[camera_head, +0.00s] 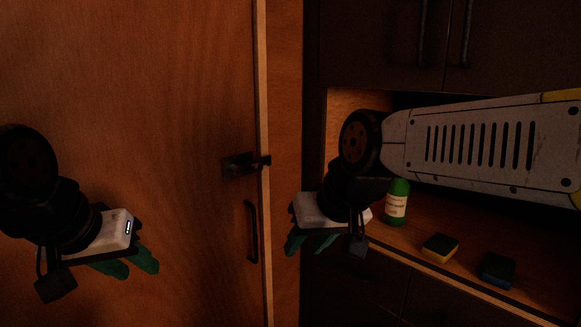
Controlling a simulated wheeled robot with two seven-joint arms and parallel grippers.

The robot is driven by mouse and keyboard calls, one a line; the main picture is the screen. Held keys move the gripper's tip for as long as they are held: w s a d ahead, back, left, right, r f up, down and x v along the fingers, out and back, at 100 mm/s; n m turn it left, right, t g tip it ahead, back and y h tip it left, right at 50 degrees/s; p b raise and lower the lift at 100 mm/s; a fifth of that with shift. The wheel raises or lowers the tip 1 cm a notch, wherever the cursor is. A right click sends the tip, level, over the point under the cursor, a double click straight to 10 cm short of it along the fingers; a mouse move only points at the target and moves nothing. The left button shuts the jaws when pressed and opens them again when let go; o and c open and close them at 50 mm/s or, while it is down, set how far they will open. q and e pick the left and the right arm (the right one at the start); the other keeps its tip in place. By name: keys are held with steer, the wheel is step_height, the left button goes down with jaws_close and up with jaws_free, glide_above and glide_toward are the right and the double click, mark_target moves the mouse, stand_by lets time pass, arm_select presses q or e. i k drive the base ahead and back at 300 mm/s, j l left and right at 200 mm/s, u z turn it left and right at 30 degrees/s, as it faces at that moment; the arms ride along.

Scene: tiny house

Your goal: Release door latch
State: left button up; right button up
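The dark door latch (240,165) is on the right side of a brown wooden door (150,60), with its end reaching across the door's edge to the frame. A dark vertical door handle (251,231) is below it. My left gripper (139,270) is in front of the door, lower left of the latch, with its green fingers apart and nothing between them. My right gripper (308,248) is lower right of the latch, in front of the frame and counter edge. Its green fingers are apart and empty. Neither gripper appears to touch the latch.
To the right is a wooden counter (450,285) with a green bottle (397,204), a yellow sponge (440,248) and a blue sponge (497,270). Dark cabinets (390,45) hang above it. My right arm crosses in front of the counter. The space before the latch is clear.

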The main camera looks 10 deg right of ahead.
mark_target(257, 165)
steer(key=z, duration=0.3)
steer(key=k+l+z, duration=0.2)
steer(key=z, duration=0.25)
steer(key=k+l+z, duration=0.35)
steer(key=z, duration=0.15)
steer(key=k, duration=0.05)
